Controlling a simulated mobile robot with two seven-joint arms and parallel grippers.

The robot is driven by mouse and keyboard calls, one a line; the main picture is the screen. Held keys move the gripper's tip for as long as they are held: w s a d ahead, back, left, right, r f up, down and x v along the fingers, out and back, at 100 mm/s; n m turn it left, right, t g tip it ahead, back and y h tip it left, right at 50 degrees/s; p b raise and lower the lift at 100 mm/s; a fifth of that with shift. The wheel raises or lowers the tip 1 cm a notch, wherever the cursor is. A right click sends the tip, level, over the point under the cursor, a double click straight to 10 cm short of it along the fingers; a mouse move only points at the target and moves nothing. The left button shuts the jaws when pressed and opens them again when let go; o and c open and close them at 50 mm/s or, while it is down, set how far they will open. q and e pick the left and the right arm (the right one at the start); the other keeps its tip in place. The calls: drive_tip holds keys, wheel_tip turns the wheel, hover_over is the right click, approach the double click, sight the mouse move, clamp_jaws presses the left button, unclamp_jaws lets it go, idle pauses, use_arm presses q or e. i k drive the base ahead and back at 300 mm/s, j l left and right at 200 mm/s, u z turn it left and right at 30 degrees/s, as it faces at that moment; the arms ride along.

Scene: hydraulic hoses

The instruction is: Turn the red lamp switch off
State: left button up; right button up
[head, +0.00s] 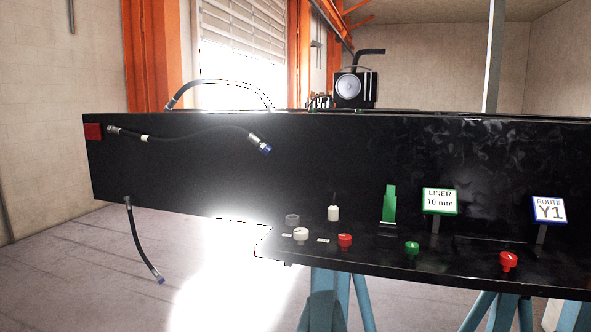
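Two red knobs show in the head view on the front ledge of a black panel. One red knob (345,240) stands near the middle, right of a white knob (301,235). The other red knob (508,261) is further right, below the ROUTE Y1 sign (548,209). A green knob (412,247) stands between the two red ones. I cannot tell which red knob is the lamp switch, or whether either is on or off. Neither of my grippers is in view.
The black panel (330,160) spans the view. A hose (185,138) with a blue end lies across its face and another (140,240) hangs below. A green bracket (389,208) and LINER sign (440,201) stand behind the knobs. Blue trestle legs (330,300) stand below.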

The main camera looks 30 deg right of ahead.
sight(345, 240)
drive_tip(key=z, duration=0.4)
drive_tip(key=k+l+z, duration=0.1)
drive_tip(key=z, duration=0.25)
drive_tip(key=l+z, duration=0.15)
drive_tip(key=z, duration=0.25)
drive_tip(key=k+l, duration=0.05)
